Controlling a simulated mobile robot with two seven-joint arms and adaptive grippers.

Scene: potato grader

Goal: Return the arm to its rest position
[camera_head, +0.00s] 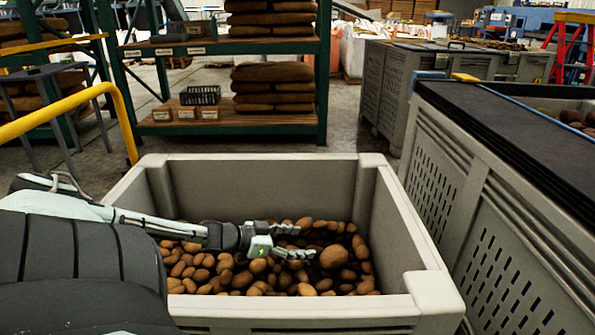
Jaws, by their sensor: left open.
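My left arm reaches in from the left, over the near-left wall of a grey crate (265,169). My left gripper (302,241) is inside the crate's outline, pointing right, with its two fingers apart. Nothing shows between the fingers. Brown potatoes (230,275) cover the crate floor in a loose layer, and a larger one (333,256) lies just right of the fingertips. I cannot tell whether the fingers touch the potatoes or hang above them. My right gripper is not in view.
A large grey slatted bin (505,240) with a dark top stands close on the right. A yellow rail (70,103) crosses at the left. Green shelving (322,75) with stacked sacks (273,85) stands behind the crate. Bare floor (350,120) lies between the shelving and the bins.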

